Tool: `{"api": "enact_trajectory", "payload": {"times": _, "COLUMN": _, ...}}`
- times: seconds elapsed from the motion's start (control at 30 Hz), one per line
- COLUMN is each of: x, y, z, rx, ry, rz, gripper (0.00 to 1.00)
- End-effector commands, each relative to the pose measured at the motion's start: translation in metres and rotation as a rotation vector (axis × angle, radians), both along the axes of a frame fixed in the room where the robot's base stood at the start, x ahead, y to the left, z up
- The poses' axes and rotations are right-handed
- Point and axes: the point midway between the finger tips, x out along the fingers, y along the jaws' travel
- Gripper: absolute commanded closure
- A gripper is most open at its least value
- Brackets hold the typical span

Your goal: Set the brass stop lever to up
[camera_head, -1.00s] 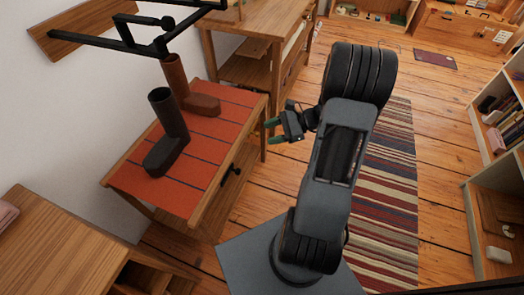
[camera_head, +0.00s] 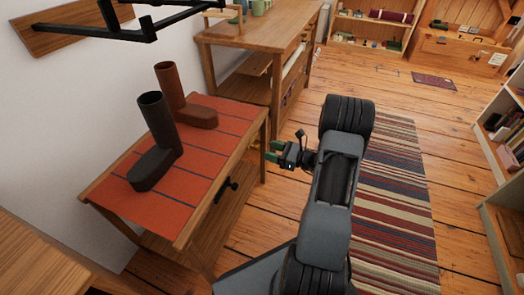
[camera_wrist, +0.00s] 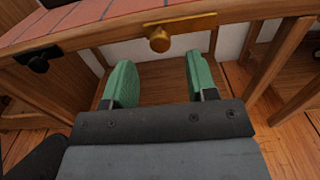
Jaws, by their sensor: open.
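The brass stop lever (camera_wrist: 185,27) shows in the wrist view, on the front edge of the low table with the red striped top. Its bar lies roughly sideways, with a round brass knob (camera_wrist: 160,40) near its left end. I cannot make it out in the head view. My gripper (camera_wrist: 160,82) is open and empty, its two green fingers apart below the lever in the picture and not touching it. In the head view my gripper (camera_head: 272,152) is just right of the table's front right corner.
The red-topped table (camera_head: 205,150) carries a dark boot (camera_head: 160,135) and a brown boot (camera_head: 175,90). A black knob (camera_head: 226,190) sits on its front and also shows in the wrist view (camera_wrist: 37,62). A wooden workbench (camera_head: 250,35) stands behind. The striped rug (camera_head: 390,200) lies right.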

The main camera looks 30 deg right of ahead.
Motion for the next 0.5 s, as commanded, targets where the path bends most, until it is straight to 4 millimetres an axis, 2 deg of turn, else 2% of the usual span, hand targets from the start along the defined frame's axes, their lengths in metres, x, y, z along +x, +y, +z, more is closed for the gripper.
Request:
{"api": "enact_trajectory", "payload": {"times": 0.2, "x": 0.022, "y": 0.021, "z": -0.002, "rx": -0.001, "ry": -0.001, "rz": 0.003, "gripper": 0.48}}
{"api": "enact_trajectory", "payload": {"times": 0.5, "x": 0.033, "y": 0.031, "z": 0.000, "rx": -0.001, "ry": 0.000, "rz": 0.001, "gripper": 0.48}}
